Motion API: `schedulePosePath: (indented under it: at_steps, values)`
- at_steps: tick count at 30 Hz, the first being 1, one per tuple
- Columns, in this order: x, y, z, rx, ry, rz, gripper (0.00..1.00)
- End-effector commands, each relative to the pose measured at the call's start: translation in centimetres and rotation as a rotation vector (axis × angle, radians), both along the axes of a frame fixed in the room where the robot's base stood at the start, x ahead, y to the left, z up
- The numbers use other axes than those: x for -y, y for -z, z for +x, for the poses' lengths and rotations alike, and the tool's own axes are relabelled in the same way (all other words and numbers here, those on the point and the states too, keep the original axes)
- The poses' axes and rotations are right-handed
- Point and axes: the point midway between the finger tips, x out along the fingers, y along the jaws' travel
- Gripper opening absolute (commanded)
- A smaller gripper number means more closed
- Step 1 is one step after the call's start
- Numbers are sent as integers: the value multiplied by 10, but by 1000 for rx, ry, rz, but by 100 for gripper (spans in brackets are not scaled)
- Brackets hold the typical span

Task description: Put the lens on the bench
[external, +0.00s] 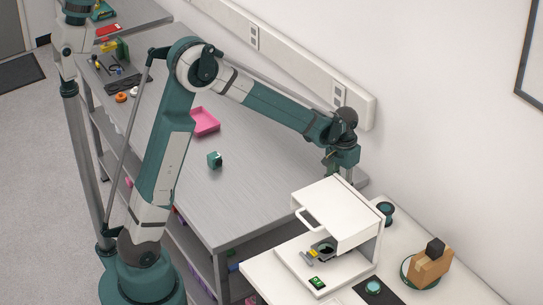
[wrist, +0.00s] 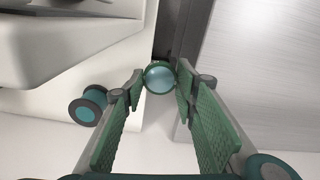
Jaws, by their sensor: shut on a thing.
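The lens (wrist: 159,77), a pale blue disc in a green ring, sits between the fingertips of my gripper (external: 340,172) in the wrist view. My gripper is shut on it. In the external view my gripper is low behind the white instrument, and I cannot make out the lens there. The bench (external: 250,175) is the long grey metal table. Its brushed top (wrist: 265,70) fills the right of the wrist view. The lens appears over the dark gap beside the bench edge; its height above the top is hard to tell.
The white instrument (external: 340,208) with a raised handle stands on a white table (external: 262,272). A dark-rimmed teal round part (external: 385,208) stands beside it.

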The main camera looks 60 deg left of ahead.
Motion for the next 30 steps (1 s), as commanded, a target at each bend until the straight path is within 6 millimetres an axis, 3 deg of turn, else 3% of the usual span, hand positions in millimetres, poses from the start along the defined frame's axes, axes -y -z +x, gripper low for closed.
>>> schedulePosePath:
  at_steps: [3, 10, 30]
  values:
    - [25, 2, 0, 0, 63, 0, 17]
    - [51, 3, -1, 0, 130, 0, 17]
    - [55, 3, -1, 0, 141, 0, 17]
